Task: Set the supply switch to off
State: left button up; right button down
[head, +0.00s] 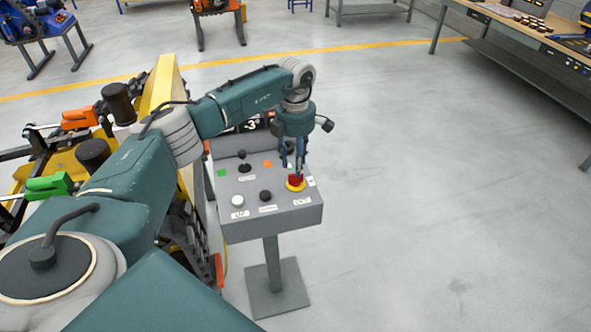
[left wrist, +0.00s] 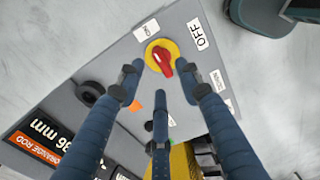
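The supply switch (head: 295,182) is a red knob on a yellow disc at the right front of a grey control panel (head: 230,226). In the left wrist view the red knob (left wrist: 164,60) sits between an ON label (left wrist: 146,30) and an OFF label (left wrist: 200,37). Its grip lies slantwise; I cannot tell surely which label it is set to. My left gripper (head: 294,163) points down just above the switch. Its fingers (left wrist: 160,85) are spread, with the knob showing between and beyond the tips; contact cannot be told. My right gripper is not in view.
The panel also carries black knobs (head: 265,196), a white button (head: 237,201), green and orange squares and a display (left wrist: 50,140). It stands on a post with a base plate (head: 278,287). Yellow machinery (head: 163,85) stands close on the left. The floor to the right is clear.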

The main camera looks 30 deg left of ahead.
pick_arm(q)
jog(key=shift+f+p, duration=0.55)
jog(key=shift+f, duration=1.95)
grip_shut()
